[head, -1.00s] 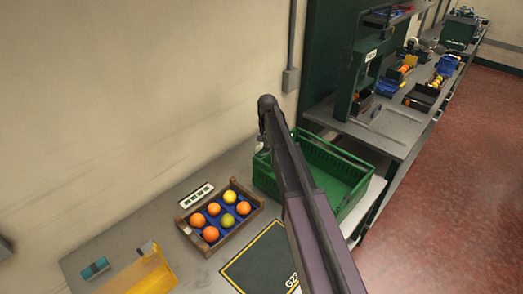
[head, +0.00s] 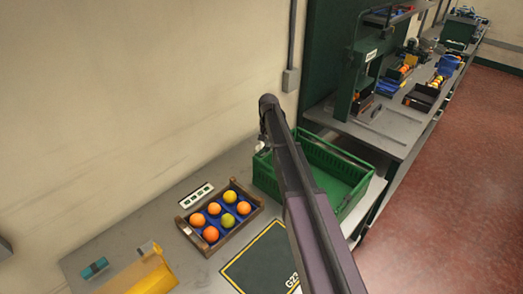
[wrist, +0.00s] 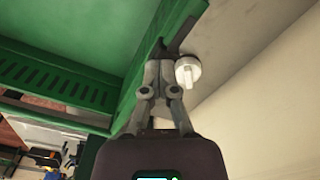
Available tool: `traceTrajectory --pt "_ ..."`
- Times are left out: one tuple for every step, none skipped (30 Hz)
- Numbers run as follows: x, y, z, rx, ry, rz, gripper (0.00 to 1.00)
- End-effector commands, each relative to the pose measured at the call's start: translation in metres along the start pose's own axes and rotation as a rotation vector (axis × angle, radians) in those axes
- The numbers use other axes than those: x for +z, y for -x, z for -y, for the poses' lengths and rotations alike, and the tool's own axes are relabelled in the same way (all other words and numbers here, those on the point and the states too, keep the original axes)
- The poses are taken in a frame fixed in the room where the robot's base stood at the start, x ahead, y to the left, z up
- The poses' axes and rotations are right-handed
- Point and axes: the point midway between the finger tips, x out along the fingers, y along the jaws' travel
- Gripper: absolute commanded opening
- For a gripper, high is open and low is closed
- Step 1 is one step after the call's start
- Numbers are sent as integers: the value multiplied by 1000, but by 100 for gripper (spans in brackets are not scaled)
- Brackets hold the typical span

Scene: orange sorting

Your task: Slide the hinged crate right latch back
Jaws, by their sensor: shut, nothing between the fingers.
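The green hinged crate (head: 357,197) stands open-topped on the bench in the head view, partly behind my arm. In the wrist view its green wall (wrist: 70,30) fills the upper left. My gripper (wrist: 158,60) is shut and empty, with its fingertips close to the crate's edge. A small dark piece (wrist: 185,38), possibly the latch, lies just beyond the tips; I cannot tell whether they touch. A white round knob (wrist: 187,71) is right beside the fingers. My gripper is mostly hidden behind the arm in the head view.
A wooden box (head: 234,238) of several oranges and yellow-green fruit sits left of the crate, beside a white label strip (head: 196,195). A dark mat (head: 262,265) lies in front. A wall (head: 130,100) runs close behind the bench.

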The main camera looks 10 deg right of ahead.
Motion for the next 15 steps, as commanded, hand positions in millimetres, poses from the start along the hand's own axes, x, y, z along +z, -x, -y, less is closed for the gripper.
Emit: traceTrajectory --pt "-1 1 0 1 -1 -1 0" --pt "-1 2 0 1 -1 -1 0" --pt "-1 4 0 1 -1 -1 0" --pt "-1 5 0 1 0 -1 0" --pt "0 7 0 0 0 -1 0" --pt "0 9 0 0 0 -1 0" --pt "0 11 0 0 0 -1 0" --pt "0 13 0 0 0 -1 0" --pt "0 15 0 0 0 0 0" --pt "0 17 0 0 0 0 0" --pt "0 19 0 0 0 0 0" --pt "0 21 0 0 0 0 0" --pt "0 23 0 0 0 0 0" --pt "0 24 0 0 0 0 0" --pt "0 26 0 0 0 0 0"
